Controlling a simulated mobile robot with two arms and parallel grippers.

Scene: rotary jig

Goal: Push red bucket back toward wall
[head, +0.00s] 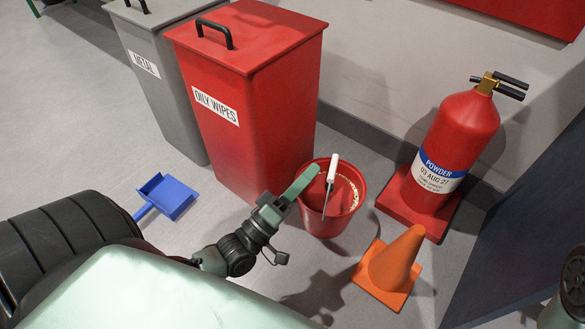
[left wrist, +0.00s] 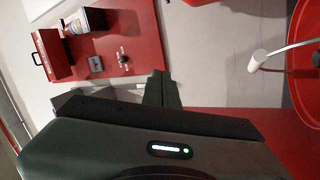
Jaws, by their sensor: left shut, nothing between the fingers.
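The red bucket (head: 347,213) stands on the floor in the head view, in front of the wall and right of the red bin. A tool with a white handle (head: 332,167) leans in it, with some pale material along the inner rim. My left gripper (head: 303,182) is shut and empty, with its green fingers at the bucket's left rim; I cannot tell whether they touch it. In the left wrist view the shut fingers (left wrist: 161,88) show mid-picture, and part of the bucket (left wrist: 303,75) shows at the right edge. My right gripper is not in view.
The red OILY WIPES bin (head: 260,110) and grey METAL bin (head: 165,80) stand left of the bucket. A fire extinguisher (head: 452,140) on a red base and an orange cone (head: 393,262) are to the right. A blue dustpan (head: 170,196) lies on the floor at left.

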